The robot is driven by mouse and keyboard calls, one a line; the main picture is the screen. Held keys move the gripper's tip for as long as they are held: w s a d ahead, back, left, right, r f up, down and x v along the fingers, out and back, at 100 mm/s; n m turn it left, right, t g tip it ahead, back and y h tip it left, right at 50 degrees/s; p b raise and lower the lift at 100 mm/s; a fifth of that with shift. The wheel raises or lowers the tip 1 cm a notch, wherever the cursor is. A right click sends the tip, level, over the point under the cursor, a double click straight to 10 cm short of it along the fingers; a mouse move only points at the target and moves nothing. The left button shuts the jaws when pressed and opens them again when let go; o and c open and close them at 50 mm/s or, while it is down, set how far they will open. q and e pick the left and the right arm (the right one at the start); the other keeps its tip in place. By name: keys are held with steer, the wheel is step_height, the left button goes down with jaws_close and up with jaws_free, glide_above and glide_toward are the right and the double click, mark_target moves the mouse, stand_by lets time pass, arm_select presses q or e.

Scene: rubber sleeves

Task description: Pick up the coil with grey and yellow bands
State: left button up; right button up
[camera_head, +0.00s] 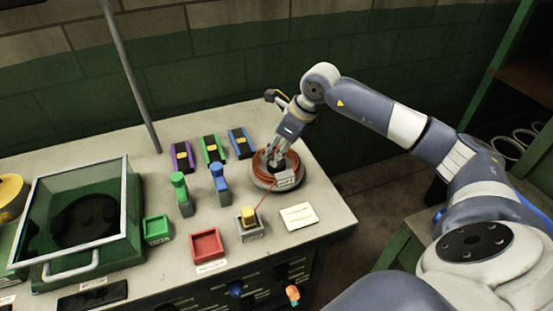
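An orange-brown coil (262,170) lies on a round grey base near the right end of the workbench (331,206). A small pale grey piece (286,180) sits at its front edge. I cannot make out yellow bands on it at this size. My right gripper (275,163) reaches down from above, its fingertips inside or over the coil's ring. The fingers partly hide the coil's middle and back, and I cannot tell whether they grip it. My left gripper is not in view.
A thin red line runs from the coil towards a yellow block on a grey base (249,218). Green and blue upright pieces (220,184), purple, green and blue blocks (212,149), and green and red trays (206,246) stand left. A glass-lidded box (77,270) stands further left. Pale rings (512,146) hang at right.

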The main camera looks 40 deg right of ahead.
steer(key=p, duration=0.2)
glide_above(268, 174)
steer(key=s, duration=0.1)
steer(key=f, duration=0.5)
steer(key=shift+s+d, duration=0.1)
steer(key=shift+d, duration=0.3)
steer(key=shift+f, duration=0.4)
steer(key=f+p, duration=0.2)
steer(key=f, duration=0.1)
steer(key=shift+a+f, duration=0.15)
steer(key=shift+a, duration=0.2)
steer(key=shift+w+f, duration=0.35)
steer(key=shift+f, duration=0.25)
steer(key=shift+s, duration=0.1)
jaws_close()
steer(key=shift+w+r, duration=0.15)
steer(key=shift+w, duration=0.05)
